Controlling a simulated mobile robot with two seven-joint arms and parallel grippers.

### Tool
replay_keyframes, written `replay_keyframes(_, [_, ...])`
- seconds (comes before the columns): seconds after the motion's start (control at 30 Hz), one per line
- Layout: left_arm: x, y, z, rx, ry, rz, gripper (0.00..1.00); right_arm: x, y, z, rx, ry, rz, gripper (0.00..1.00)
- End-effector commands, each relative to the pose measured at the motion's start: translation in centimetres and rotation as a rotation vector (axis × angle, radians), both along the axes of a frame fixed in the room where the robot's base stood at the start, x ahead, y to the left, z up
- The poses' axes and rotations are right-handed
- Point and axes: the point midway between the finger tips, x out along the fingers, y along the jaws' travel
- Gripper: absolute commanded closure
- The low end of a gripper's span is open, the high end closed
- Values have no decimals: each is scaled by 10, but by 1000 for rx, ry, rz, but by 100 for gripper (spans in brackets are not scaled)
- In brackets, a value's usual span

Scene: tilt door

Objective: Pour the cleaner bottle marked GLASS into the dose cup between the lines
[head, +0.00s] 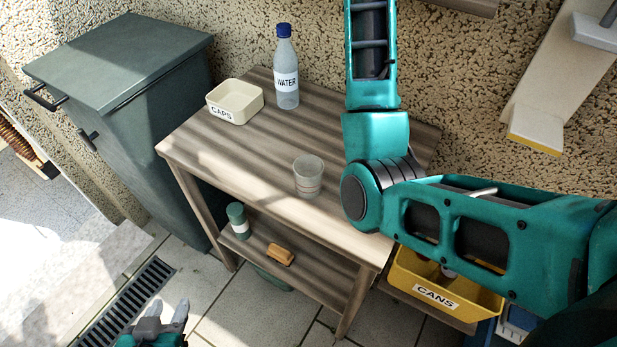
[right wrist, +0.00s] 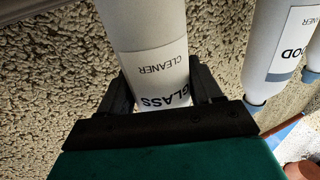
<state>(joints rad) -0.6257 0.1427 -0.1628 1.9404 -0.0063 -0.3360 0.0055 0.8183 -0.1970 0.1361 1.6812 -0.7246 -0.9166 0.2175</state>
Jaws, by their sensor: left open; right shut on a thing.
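The cleaner bottle marked GLASS (right wrist: 148,55) is white with a pale label and stands between the two dark fingers of my right gripper (right wrist: 157,90) in the right wrist view. The gripper is shut on it. Its ends lie outside that view, and neither bottle nor right gripper shows in the head view. The dose cup (head: 308,179) is clear, with reddish lines, and stands upright near the front of the wooden table (head: 200,150). It looks empty. My left gripper (head: 168,310) is open and empty, low at the bottom left, well away from the cup.
A second white bottle, its label ending in OOD (right wrist: 291,45), stands right of the held one. A yellow CANS bin (head: 400,272) sits right, below my right arm.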

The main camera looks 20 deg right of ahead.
Motion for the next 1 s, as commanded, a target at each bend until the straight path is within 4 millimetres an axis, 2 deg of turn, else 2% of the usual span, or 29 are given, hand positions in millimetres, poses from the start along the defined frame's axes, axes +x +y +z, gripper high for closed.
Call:
replay_keyframes(0.13, [0, 0, 0, 0, 0, 0, 57, 0, 0, 2, -1, -4, 0, 84])
replay_keyframes(0.33, [0, 0, 7, 0, 1, 0, 57, 0, 0, 9, -1, -4, 1, 84])
replay_keyframes(0.6, [0, 0, 27, 0, 0, 0, 57, 0, 0, 31, -1, -4, 1, 84])
replay_keyframes(1.0, [0, 0, 23, -1, -1, 1, 57, 0, 0, 52, -1, -4, 1, 84])
